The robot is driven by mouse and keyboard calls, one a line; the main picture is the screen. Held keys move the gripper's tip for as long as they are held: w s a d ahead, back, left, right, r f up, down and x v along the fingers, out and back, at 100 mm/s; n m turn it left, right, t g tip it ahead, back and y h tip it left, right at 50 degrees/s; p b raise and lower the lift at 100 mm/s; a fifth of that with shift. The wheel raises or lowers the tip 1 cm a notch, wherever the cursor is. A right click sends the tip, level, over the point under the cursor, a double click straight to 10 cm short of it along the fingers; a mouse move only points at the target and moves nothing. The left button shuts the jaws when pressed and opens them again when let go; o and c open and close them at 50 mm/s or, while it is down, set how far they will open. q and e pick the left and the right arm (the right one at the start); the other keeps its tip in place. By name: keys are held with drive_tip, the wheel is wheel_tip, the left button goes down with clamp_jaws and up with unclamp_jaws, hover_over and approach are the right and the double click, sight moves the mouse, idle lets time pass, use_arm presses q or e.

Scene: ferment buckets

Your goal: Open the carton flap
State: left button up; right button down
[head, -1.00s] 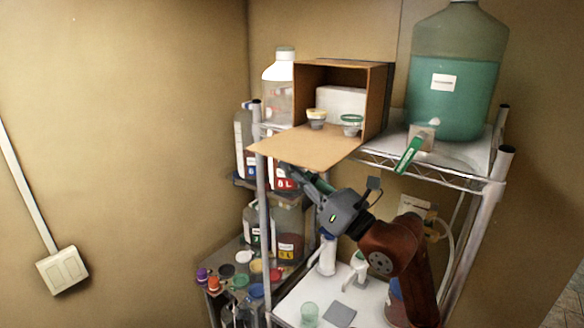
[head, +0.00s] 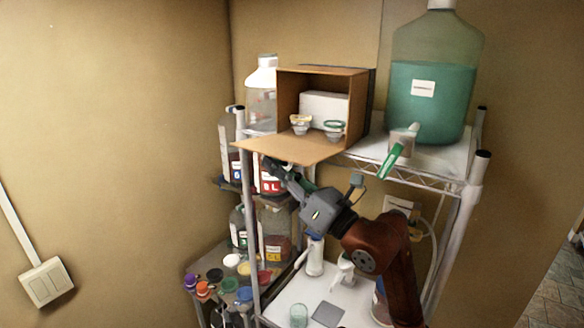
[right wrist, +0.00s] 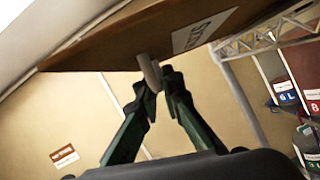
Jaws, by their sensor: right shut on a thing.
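The open cardboard carton (head: 372,90) stands on the top shelf, its opening towards me. Its flap (head: 290,148) is folded down and out, close to level, reaching past the shelf's front edge. A white box (head: 325,108) and two small lidded cups (head: 300,124) are inside. My right gripper (head: 279,172) is under the flap's outer part. In the right wrist view its fingers (right wrist: 158,82) are closed on a pale, rounded knob (right wrist: 148,70) on the underside of the flap (right wrist: 125,48). My left gripper is out of view.
A large green-filled bottle (head: 432,100) and a green-handled tool (head: 392,158) are right of the carton. A white-capped jug (head: 262,95) is on its left. Lower shelves hold bottles, coloured caps and a cup (head: 298,315). A shelf post (head: 474,190) stands right of my arm.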

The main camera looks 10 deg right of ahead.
drive_tip(key=shift+r, duration=0.85)
drive_tip(key=c, duration=2.1)
unclamp_jaws()
drive_tip(key=v, duration=1.2)
drive_tip(key=shift+f, duration=0.1)
